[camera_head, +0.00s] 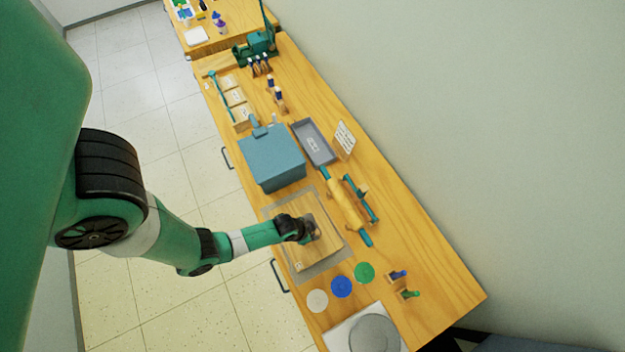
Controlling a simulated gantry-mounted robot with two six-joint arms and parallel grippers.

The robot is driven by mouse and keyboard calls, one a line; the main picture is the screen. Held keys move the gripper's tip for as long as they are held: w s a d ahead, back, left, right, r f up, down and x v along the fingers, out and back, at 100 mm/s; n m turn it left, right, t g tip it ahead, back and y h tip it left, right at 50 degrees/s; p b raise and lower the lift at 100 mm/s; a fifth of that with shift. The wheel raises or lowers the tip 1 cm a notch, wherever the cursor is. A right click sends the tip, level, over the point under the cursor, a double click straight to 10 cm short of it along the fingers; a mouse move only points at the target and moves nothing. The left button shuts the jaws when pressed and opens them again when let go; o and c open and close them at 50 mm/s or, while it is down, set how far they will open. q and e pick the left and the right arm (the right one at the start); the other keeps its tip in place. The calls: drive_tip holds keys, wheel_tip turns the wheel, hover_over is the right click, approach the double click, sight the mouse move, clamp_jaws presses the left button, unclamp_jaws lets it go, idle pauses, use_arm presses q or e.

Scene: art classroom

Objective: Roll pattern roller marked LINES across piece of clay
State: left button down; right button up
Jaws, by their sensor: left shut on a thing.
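My left gripper (308,232) comes in from the left over the wooden board (318,258), which lies on a grey mat (331,264). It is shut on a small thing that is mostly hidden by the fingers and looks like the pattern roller. No LINES marking can be read on it. A greyish patch shows around the fingertips on the board; I cannot tell whether it is the clay or the held thing, nor whether they touch. My right gripper is not in view.
A large rolling pin (345,206) with teal handles lies right of the board. A blue-grey box (272,155) and a grey tray (312,146) stand behind. White (317,301), blue (341,286) and green (364,272) discs lie in front.

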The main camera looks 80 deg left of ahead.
use_arm(q)
drive_tip(key=shift+f, duration=0.2)
drive_tip(key=shift+d+r, duration=0.1)
drive_tip(key=shift+w+d, duration=0.1)
drive_tip(key=shift+d, duration=0.1)
idle(0.4)
